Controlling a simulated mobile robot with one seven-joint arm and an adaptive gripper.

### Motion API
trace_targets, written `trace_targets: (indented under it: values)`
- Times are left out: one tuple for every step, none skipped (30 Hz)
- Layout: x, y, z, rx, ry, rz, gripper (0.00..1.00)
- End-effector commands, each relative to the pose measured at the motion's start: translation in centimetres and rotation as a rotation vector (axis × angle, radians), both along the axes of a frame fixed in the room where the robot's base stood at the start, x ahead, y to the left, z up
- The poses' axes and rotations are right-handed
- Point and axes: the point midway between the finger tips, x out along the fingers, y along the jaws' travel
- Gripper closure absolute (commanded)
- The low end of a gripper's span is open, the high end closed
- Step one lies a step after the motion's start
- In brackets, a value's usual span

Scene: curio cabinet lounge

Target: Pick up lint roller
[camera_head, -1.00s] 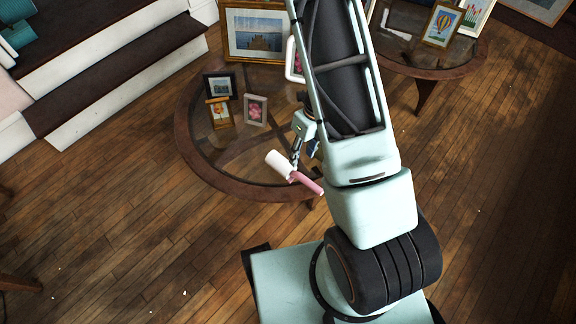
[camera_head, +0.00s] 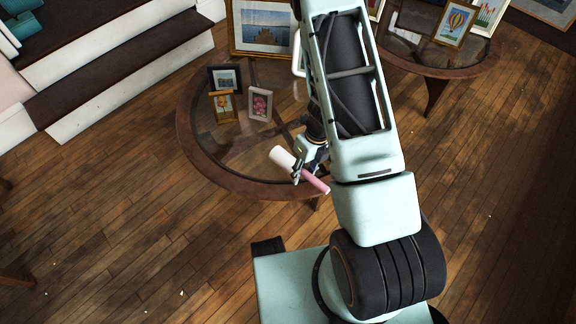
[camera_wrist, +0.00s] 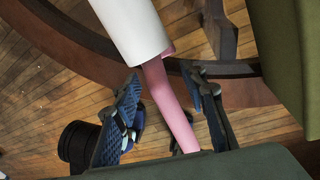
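The lint roller has a white roll (camera_head: 281,157) and a pink handle (camera_head: 318,183). It lies at the near edge of the round glass table, and its handle sticks out past the wooden rim. My gripper (camera_head: 298,175) is at the handle, near where it meets the roll. In the wrist view, the white roll (camera_wrist: 134,28) is at the top and the pink handle (camera_wrist: 170,108) runs down between the open fingers of my gripper (camera_wrist: 163,80). Gaps show on both sides of the handle. The handle's lower end is hidden behind my gripper's body.
The round table (camera_head: 190,150) holds several picture frames, including a small pink-flower frame (camera_head: 260,104) and a large landscape frame (camera_head: 262,28). A second table (camera_head: 440,72) with frames stands at upper right. Carpeted steps (camera_head: 110,85) are at upper left. Wooden floor is clear at left.

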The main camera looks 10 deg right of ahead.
Motion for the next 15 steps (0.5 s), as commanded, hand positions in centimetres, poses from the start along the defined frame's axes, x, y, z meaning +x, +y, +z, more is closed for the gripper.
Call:
trace_targets:
  values:
    - [0.04, 0.02, -0.18, 0.0, -0.001, 0.0, 0.61]
    - [0.04, 0.02, -0.14, 0.0, -0.001, 0.0, 0.61]
    - [0.04, 0.02, -0.07, 0.0, -0.001, 0.001, 0.61]
    - [0.05, 0.02, -0.05, 0.0, -0.001, 0.001, 0.61]
    - [0.05, 0.02, -0.04, 0.0, -0.001, 0.001, 0.61]
    - [0.03, 0.02, -0.04, 0.0, -0.001, 0.001, 0.62]
    - [0.03, 0.02, -0.04, 0.0, -0.001, 0.0, 0.65]
    - [0.03, 0.02, -0.03, 0.0, -0.001, 0.001, 0.69]
    - [0.03, 0.02, -0.03, 0.0, -0.001, 0.001, 0.73]
    - [0.03, 0.02, -0.03, 0.0, -0.001, 0.001, 0.76]
    - [0.03, 0.02, -0.03, 0.0, -0.001, 0.0, 0.8]
    - [0.03, 0.02, -0.03, 0.0, -0.001, 0.0, 0.84]
    - [0.03, 0.02, -0.03, 0.0, -0.001, 0.0, 0.88]
    - [0.03, 0.02, -0.03, 0.0, -0.001, 0.0, 0.91]
    - [0.02, 0.01, -0.03, 0.0, -0.001, 0.0, 0.95]
